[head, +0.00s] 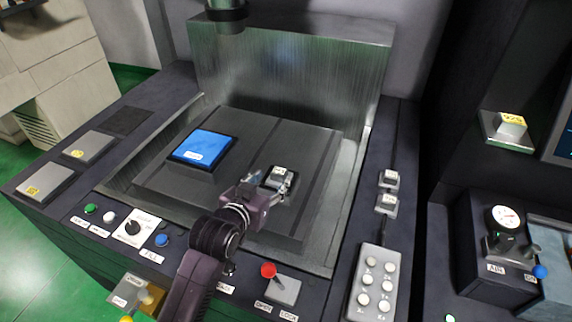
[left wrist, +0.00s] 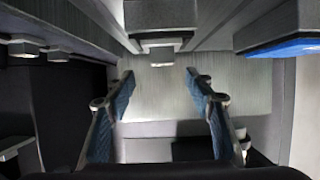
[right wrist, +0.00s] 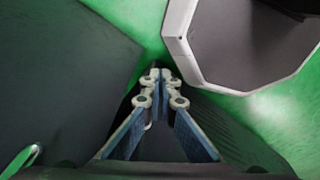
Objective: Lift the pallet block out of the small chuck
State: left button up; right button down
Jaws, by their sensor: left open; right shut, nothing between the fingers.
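The pallet block (head: 279,171) is a small pale piece with a label on top. It sits in the small chuck, right of the blue plate on the work table. My left gripper (head: 270,182) is open close to the block on its near side, and its wrist partly hides the chuck. In the left wrist view, the open fingers (left wrist: 159,76) stand well apart, with a grey squared piece beyond the tips. I cannot tell there which part is block and which is chuck. My right gripper (right wrist: 161,76) is shut and empty; it is outside the head view.
The blue plate (head: 201,147) lies to the left on the table. A red knob (head: 268,270) and a button box (head: 374,283) stand along the front. A pressure gauge (head: 505,217) is at right. Near the right gripper is a pale-rimmed, dark, angular container (right wrist: 245,45) above green floor.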

aim_at(280, 170)
pick_arm(q)
jog(key=shift+x, duration=0.95)
jog(key=shift+w+d, duration=0.15)
jog(key=shift+w, duration=0.2)
jog(key=shift+w+p, duration=0.1)
jog(key=shift+p, duration=0.2)
jog(key=shift+w+f, duration=0.1)
jog(key=shift+w, duration=0.05)
jog(key=p+x, duration=0.1)
jog(key=x, duration=0.3)
jog(key=shift+w+f+p, duration=0.2)
jog(key=shift+f+p, duration=0.05)
jog(key=shift+p, duration=0.1)
jog(key=shift+w+d+f, duration=0.1)
jog(key=shift+w+f, duration=0.1)
pick_arm(e)
notch_tip(280, 170, up, 2)
jog(key=shift+r, duration=0.2)
jog(key=shift+s, duration=0.1)
pick_arm(q)
grip_shut()
jog(key=shift+r, duration=0.15)
pick_arm(e)
jog(key=shift+s, duration=0.15)
